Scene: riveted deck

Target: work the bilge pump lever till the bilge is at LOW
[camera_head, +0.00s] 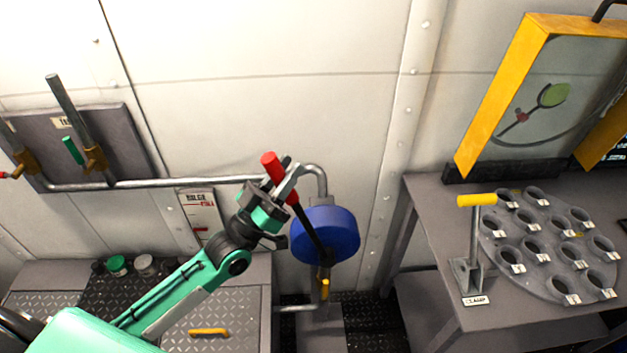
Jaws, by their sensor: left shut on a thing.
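The bilge pump lever (309,229) has a red grip and a dark shaft. It leans up and to the left from the foot of the blue round pump body (338,233). My left gripper (283,184) is shut on the lever at its red grip, and the red top sticks out above the fingers. The bilge gauge (199,208) is a white plate on the wall, left of my gripper. It reads BILGE with a red marking under it that is too small to read surely. My forearm covers part of the area below it. My right gripper is out of view.
A grey pipe (180,182) runs along the wall to the pump. At right, a grey table holds a clamp with a yellow handle (476,200), a round plate with several cups (536,240) and a yellow-framed panel (505,95). A yellow handle (209,332) lies on the deck plate.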

